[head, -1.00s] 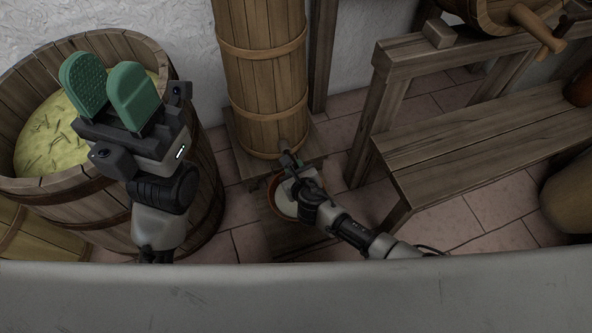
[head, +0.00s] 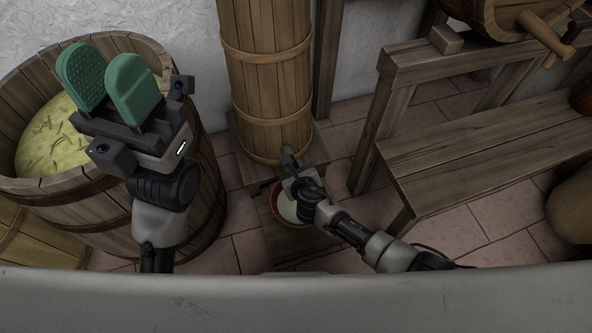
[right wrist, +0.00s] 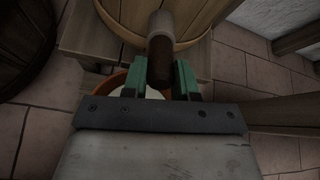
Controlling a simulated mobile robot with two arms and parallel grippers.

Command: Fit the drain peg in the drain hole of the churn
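The churn (head: 268,90) is the tall hooped wooden vessel standing upright at the back centre. My right gripper (head: 291,168) is low at its front. In the right wrist view, the drain peg (right wrist: 161,46), a short cylinder with a greyish end and a darker brown part, sits between the green fingers (right wrist: 160,80), which are closed about it. Its greyish end points at the churn's lower wall (right wrist: 192,18). The drain hole is hidden, and I cannot tell whether the peg's end is in it. My left gripper (head: 106,84) is open and empty, raised before the large tub.
An orange-rimmed bowl with white contents (head: 286,207) stands below my right gripper. A large tub of yellowish matter (head: 180,225) is at left. A wooden bench (head: 470,150) and a barrel (head: 500,15) on a stand are at right.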

